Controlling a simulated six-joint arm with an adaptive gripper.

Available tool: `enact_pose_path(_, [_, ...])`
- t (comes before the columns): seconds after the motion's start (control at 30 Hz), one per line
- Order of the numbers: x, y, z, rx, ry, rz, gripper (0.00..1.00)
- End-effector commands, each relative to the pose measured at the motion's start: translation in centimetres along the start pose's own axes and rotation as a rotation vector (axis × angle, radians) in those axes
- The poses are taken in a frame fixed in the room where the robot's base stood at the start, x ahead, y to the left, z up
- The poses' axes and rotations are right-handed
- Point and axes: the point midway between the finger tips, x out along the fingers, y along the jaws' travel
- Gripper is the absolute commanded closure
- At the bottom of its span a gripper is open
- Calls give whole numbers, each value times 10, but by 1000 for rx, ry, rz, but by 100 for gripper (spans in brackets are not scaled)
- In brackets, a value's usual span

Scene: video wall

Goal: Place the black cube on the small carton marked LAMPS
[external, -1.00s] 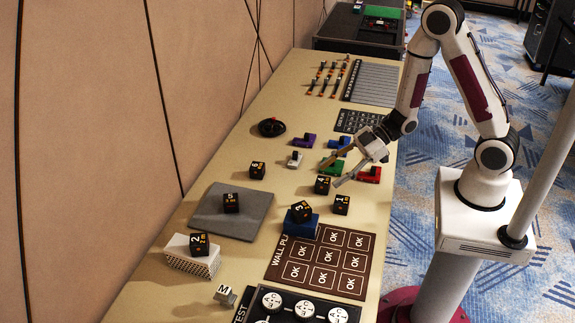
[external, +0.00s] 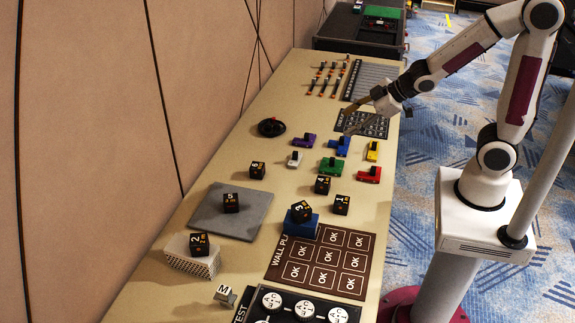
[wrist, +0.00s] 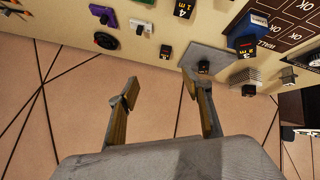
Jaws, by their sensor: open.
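Several black cubes with orange numbers are on the long table. Cube 5 (external: 231,203) is on a grey mat, cube 2 (external: 199,244) on a white perforated box (external: 190,264), and cube 3 (external: 301,211) on a blue block (external: 303,230). Cube 6 (external: 257,170), cube 4 (external: 322,184) and cube 1 (external: 341,204) are on the tabletop. I see no carton with a readable LAMPS mark. My gripper (external: 347,122) is open and empty, above the table's far half, beyond the cubes. In the wrist view its fingers (wrist: 158,87) are apart with nothing between them.
A black wheel (external: 271,127) and small levers (external: 323,80) are farther back. A brown OK panel (external: 325,262) and a dial box (external: 300,306) are nearer. The wall borders the table's left side.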

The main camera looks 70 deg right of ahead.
Motion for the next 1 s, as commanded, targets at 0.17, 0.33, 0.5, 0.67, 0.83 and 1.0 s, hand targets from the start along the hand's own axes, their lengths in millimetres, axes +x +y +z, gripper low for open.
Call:
enact_pose_path(0.17, [-35,6,3,72,-48,36,51])
enact_pose_path(0.33, [-69,3,11,147,-95,47,51])
enact_pose_path(0.5, [-102,-7,21,223,-139,37,51])
enact_pose_path(0.67, [-134,-23,32,291,-177,8,51])
enact_pose_path(0.83, [-167,-44,45,356,-214,-42,51])
enact_pose_path(1.0, [-194,-66,56,400,-245,-96,51])
